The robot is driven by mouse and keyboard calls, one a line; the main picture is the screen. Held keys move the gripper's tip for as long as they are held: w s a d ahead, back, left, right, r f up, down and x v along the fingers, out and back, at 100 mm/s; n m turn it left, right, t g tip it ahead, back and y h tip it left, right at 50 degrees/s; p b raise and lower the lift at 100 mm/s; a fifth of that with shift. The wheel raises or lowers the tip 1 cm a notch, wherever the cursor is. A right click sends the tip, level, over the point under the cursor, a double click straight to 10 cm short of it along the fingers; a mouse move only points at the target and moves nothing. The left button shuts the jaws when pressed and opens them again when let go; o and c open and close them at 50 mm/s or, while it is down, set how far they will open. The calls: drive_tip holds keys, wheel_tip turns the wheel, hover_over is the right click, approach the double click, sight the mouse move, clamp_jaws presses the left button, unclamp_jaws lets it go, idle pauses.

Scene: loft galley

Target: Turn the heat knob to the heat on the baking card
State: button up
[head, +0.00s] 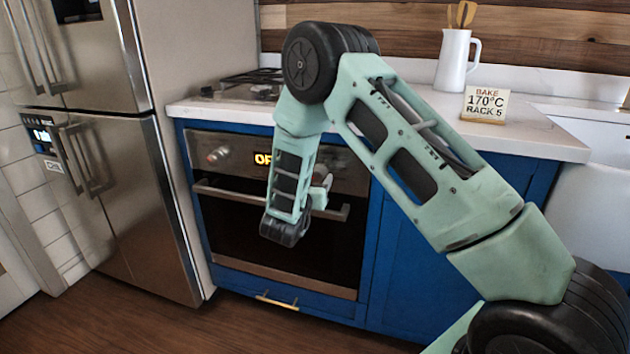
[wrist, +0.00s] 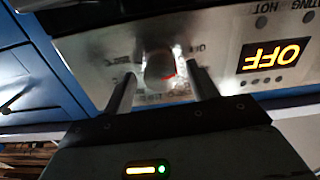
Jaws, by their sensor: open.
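The heat knob (wrist: 158,66) is a pale round knob on the oven's steel panel, with a small red mark at its edge. In the wrist view, which is upside down, it sits between the two fingers of my gripper (wrist: 162,77). My gripper is open, with a finger on either side and visible gaps to the knob. The baking card (head: 484,104) reads BAKE 170°C RACK 5.
Another knob (head: 217,155) is at the panel's left end. The oven door handle (head: 235,197) runs below the panel. A steel fridge (head: 130,200) stands to the left. A white jug (head: 455,62) with wooden utensils stands on the worktop (head: 540,135) behind the card.

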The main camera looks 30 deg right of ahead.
drive_tip(key=shift+w+d, duration=0.2)
drive_tip(key=shift+d, duration=0.1)
drive_tip(key=c, duration=1)
